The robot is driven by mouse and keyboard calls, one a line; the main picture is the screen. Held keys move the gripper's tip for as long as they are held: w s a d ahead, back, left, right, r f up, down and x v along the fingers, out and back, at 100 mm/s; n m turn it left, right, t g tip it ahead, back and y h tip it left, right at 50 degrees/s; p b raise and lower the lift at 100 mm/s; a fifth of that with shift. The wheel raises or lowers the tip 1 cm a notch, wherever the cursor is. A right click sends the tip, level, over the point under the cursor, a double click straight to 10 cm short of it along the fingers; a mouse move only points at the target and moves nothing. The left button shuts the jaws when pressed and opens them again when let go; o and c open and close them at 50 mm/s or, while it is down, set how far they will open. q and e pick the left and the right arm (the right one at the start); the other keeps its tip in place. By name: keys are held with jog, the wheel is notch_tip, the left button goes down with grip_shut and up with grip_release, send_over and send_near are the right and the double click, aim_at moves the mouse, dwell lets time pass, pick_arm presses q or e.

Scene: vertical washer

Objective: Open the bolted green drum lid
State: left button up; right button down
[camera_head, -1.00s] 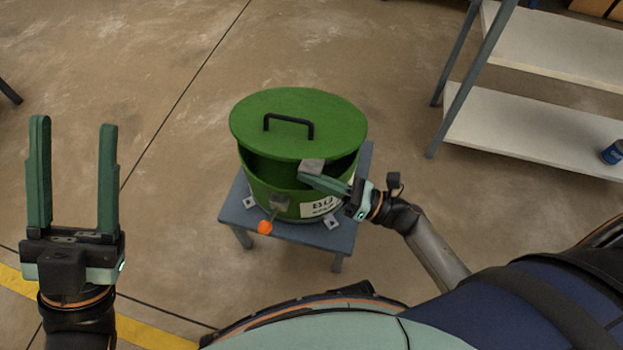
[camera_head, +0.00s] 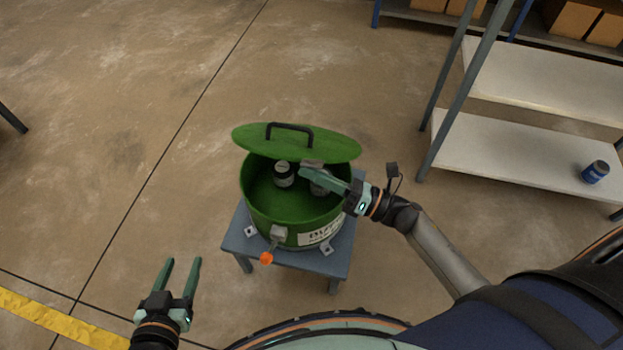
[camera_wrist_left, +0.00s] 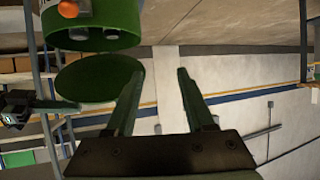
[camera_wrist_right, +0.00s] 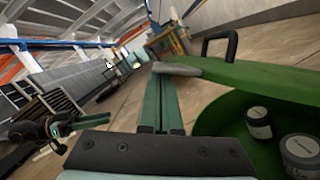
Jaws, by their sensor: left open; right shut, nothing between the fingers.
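The green drum (camera_head: 290,210) stands on a small blue-grey table. Its green lid (camera_head: 335,143), with a black handle (camera_head: 290,128), is tilted up at the back, so the inside shows. A grey latch with an orange knob (camera_head: 266,258) hangs at the drum's front. My right gripper (camera_head: 308,174) is shut and empty at the lid's right edge, by a grey tab (camera_wrist_right: 177,69) on the lid; contact is hard to judge. My left gripper (camera_head: 183,262) is open and empty, low at the left, away from the drum.
Jars (camera_head: 284,175) stand inside the drum. The blue-grey table (camera_head: 240,243) has bare margins around the drum. A shelf rack (camera_head: 520,150) with a blue can (camera_head: 596,171) stands at the right. The floor left of the drum is clear.

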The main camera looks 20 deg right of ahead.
pick_arm(q)
jog(key=s+f+g+p, duration=0.1)
jog(key=s+f+g, duration=0.2)
jog(key=s+f, duration=0.2)
pick_arm(e)
jog(key=shift+w+d+r+m, duration=0.15)
jog(key=shift+w+r+m, duration=0.1)
jog(key=shift+r, duration=0.25)
jog(key=shift+w+d+r+m, duration=0.15)
jog(key=shift+w+r, duration=0.05)
jog(key=shift+r, duration=0.3)
pick_arm(q)
jog(key=shift+w+d+r+n+p, duration=0.1)
jog(key=shift+d+r+p, duration=0.1)
jog(key=shift+r+p, duration=0.6)
jog(key=shift+w+d+r+n+p, duration=0.1)
jog(key=shift+d+r+p, duration=0.2)
jog(key=shift+p, duration=0.75)
jog(key=shift+w+d+r+n+p, duration=0.1)
jog(key=shift+d+r+p, duration=0.05)
jog(key=shift+r+p, duration=0.65)
pick_arm(e)
jog(key=w+d+r+m+h, duration=0.1)
jog(key=w+d+r+m, duration=0.4)
jog(key=w, duration=0.4)
jog(key=w+d+r+m+h, duration=0.1)
jog(key=w+d+r+m, duration=0.4)
jog(key=w+d+r, duration=0.3)
jog(key=shift+w+r+h, duration=0.4)
jog(key=shift+w, duration=0.6)
